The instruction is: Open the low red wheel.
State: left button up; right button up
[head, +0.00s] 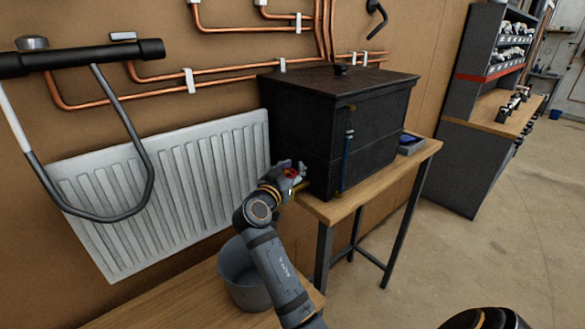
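A small red wheel (290,172) shows low at the front left corner of the black cabinet, beside the right end of the white radiator. Only a small part of it is visible.
The black cabinet (300,130) stands on a wooden table (360,200) just right of the wheel. The white radiator (190,180) is left. A grey bucket (238,280) stands on a wooden surface below my arm. Copper pipes (225,70) run above. Open floor (480,260) lies right.

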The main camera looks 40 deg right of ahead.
jog(key=shift+f, duration=0.2)
jog(key=shift+c, duration=0.3)
jog(key=shift+f, duration=0.15)
jog(key=shift+c, duration=0.5)
jog(key=shift+n, duration=0.3)
jog(key=shift+c, duration=0.2)
